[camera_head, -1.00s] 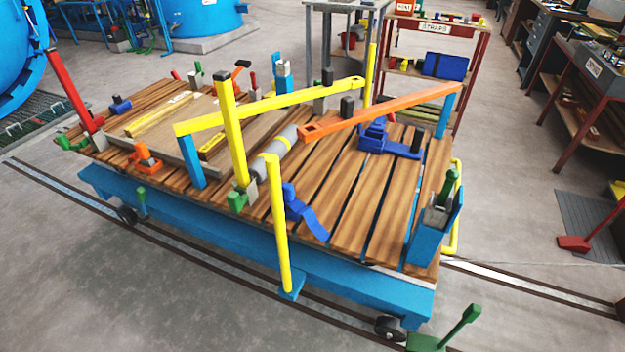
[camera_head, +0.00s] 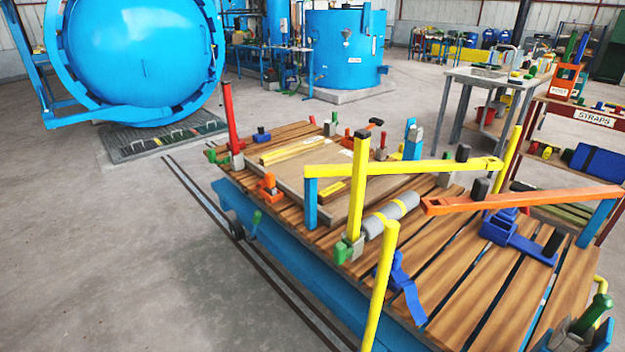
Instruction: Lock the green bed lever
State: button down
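The wheeled bed (camera_head: 480,290) has a slatted wooden top on a blue frame and stands on floor rails. Several green parts show on it, and I cannot tell for sure which is the bed lever. A green handle (camera_head: 592,314) stands in a grey and blue bracket at the near right corner, partly cut off by the picture edge. A small green handle (camera_head: 256,222) sticks up beside the blue side frame at the left. A green knob (camera_head: 341,252) sits at the foot of a yellow post. My gripper is not in view.
Yellow posts (camera_head: 380,290), a yellow bar (camera_head: 400,167) and an orange bar (camera_head: 520,199) rise over the bed. A red lever (camera_head: 231,118) stands at its far left corner. A blue autoclave (camera_head: 135,45) is behind. The floor (camera_head: 110,270) at left is clear.

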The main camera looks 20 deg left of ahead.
aim_at(255, 225)
jog(key=i+j+u, duration=0.25)
jog(key=i+u, duration=0.15)
jog(key=i, duration=0.65)
jog(key=i+u, duration=0.45)
jog(key=i, duration=0.6)
jog(key=l, duration=0.1)
